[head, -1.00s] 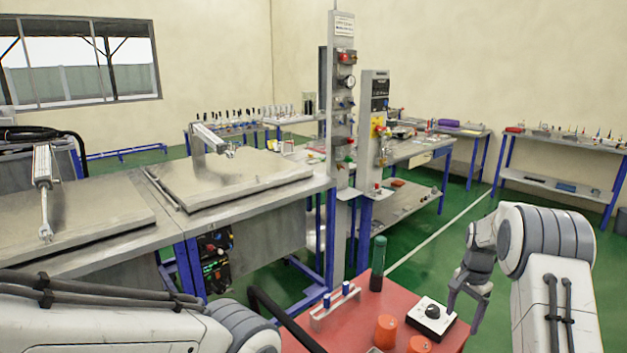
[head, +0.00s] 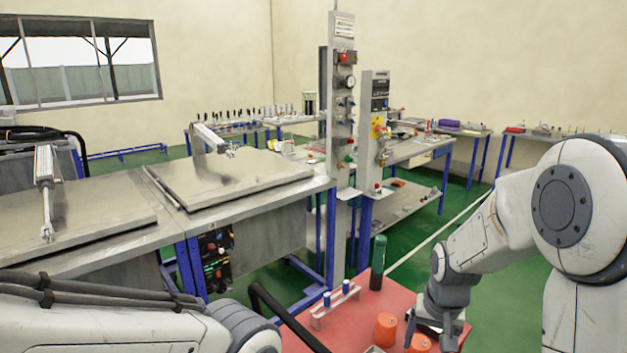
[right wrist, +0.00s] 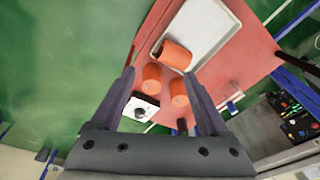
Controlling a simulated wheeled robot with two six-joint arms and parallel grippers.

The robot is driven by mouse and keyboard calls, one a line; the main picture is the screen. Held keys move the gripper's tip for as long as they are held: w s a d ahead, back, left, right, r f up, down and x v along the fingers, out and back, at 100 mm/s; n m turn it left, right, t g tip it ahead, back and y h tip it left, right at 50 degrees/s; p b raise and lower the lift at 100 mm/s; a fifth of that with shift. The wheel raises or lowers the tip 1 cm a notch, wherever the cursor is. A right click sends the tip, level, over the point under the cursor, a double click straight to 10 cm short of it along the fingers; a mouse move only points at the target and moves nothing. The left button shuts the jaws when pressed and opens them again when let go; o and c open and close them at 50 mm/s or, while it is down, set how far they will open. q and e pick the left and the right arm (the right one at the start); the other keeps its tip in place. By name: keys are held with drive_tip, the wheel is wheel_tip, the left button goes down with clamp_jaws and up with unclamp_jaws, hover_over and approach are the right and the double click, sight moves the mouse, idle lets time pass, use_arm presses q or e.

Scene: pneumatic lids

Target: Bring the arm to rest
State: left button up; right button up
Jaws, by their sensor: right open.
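My right gripper (head: 436,332) hangs over the right part of the red tabletop in the head view. In the right wrist view its two fingers (right wrist: 160,74) are spread apart with nothing between them. Below them the tabletop shows, with orange cylinders (right wrist: 179,92) and a white box with a black knob (right wrist: 140,109). In the head view the gripper and forearm hide most of that box. My left arm lies across the lower left of the head view, and its gripper is not visible.
On the red tabletop (head: 345,325) stand a dark green cylinder (head: 378,262) and a small rack with blue pieces (head: 336,303). A white tray (right wrist: 208,28) holds one orange cylinder. Beyond is a metal bench (head: 165,232) with flat lids, and a tall panel post (head: 341,120).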

drive_tip(key=s+a+r+n, duration=0.2)
drive_tip(key=s+a+n, duration=0.1)
drive_tip(key=s+a, duration=0.3)
drive_tip(key=s+a+r+n+g, duration=0.1)
drive_tip(key=s+a+n, duration=0.3)
drive_tip(key=s, duration=0.5)
drive_tip(key=s+a+r+n+y, duration=0.1)
drive_tip(key=s+a+r+n, duration=0.1)
drive_tip(key=s+a+n, duration=0.2)
drive_tip(key=s+a, duration=0.3)
drive_tip(key=a, duration=0.1)
drive_tip(key=shift+s+r+g, duration=0.4)
